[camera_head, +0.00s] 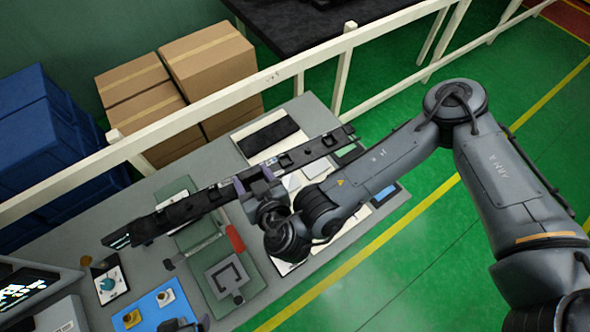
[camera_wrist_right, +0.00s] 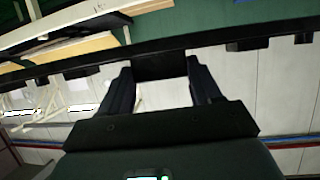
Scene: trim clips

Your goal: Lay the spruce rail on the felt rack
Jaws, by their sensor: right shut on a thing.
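A long dark rail (camera_head: 190,208) with several block-like clips along it slants across the table in the head view. Its colour looks nearly black, so I cannot confirm that it is the spruce one. My right gripper (camera_head: 254,180) is shut on it near its middle. In the right wrist view the rail (camera_wrist_right: 258,44) crosses the frame, with a dark block between my fingers (camera_wrist_right: 163,75). I cannot tell for certain which thing is the felt rack; a dark pad (camera_head: 267,135) lies on a pale board behind the rail. A dark part at the bottom edge may be my left gripper (camera_head: 180,325).
The grey table (camera_head: 130,210) also bears a green fixture (camera_head: 225,275), a blue mat (camera_head: 150,308) and a small board (camera_head: 108,284). A pale railing (camera_head: 225,93) runs behind it, with cardboard boxes (camera_head: 210,60) and blue bins (camera_head: 45,130) beyond.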

